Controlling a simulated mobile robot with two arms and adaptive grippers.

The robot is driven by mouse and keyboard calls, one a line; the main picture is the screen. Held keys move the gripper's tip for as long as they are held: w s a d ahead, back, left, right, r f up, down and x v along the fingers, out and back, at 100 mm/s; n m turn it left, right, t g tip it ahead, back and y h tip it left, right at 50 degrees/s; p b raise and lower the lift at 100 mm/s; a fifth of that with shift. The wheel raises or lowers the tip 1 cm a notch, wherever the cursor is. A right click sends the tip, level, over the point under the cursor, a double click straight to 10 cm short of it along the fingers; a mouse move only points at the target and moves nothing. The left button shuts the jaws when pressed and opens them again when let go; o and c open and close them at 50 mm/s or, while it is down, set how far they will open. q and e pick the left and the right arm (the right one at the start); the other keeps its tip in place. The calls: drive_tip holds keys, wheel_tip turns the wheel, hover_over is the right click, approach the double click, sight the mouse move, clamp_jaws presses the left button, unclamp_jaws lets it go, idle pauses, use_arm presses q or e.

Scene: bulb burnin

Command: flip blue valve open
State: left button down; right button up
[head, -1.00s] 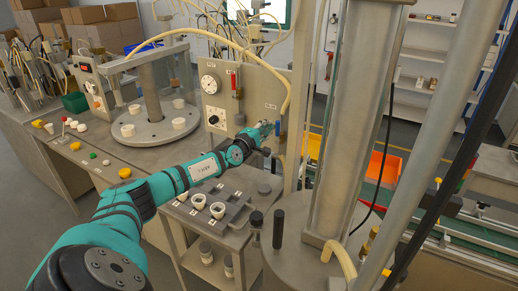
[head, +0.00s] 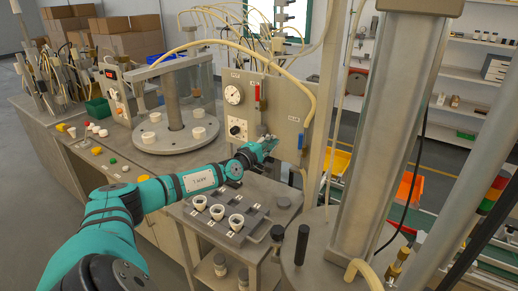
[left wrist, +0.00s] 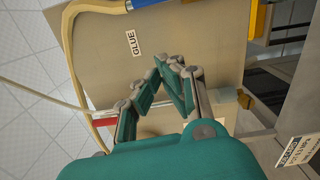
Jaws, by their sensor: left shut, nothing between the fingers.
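The blue valve handle (head: 300,141) hangs at the right edge of the grey upright panel (head: 282,100), below the yellow hose. It looks upright, but it is small and its exact setting is hard to tell. My left gripper (head: 269,146) is in front of the panel's lower part, to the left of the blue handle and apart from it. My right gripper is not in view.
A red handle (head: 257,96), a gauge (head: 233,94) and a dial (head: 237,128) are on the same panel. A tray (head: 257,232) with white cups stands below my left arm. A round platform (head: 178,142) stands left. A thick metal column (head: 388,130) stands right.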

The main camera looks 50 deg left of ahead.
use_arm(q)
drive_tip(key=s+d, duration=0.1)
drive_tip(key=s, duration=0.5)
drive_tip(key=shift+d+b, duration=0.3)
drive_tip(key=shift+d, duration=0.1)
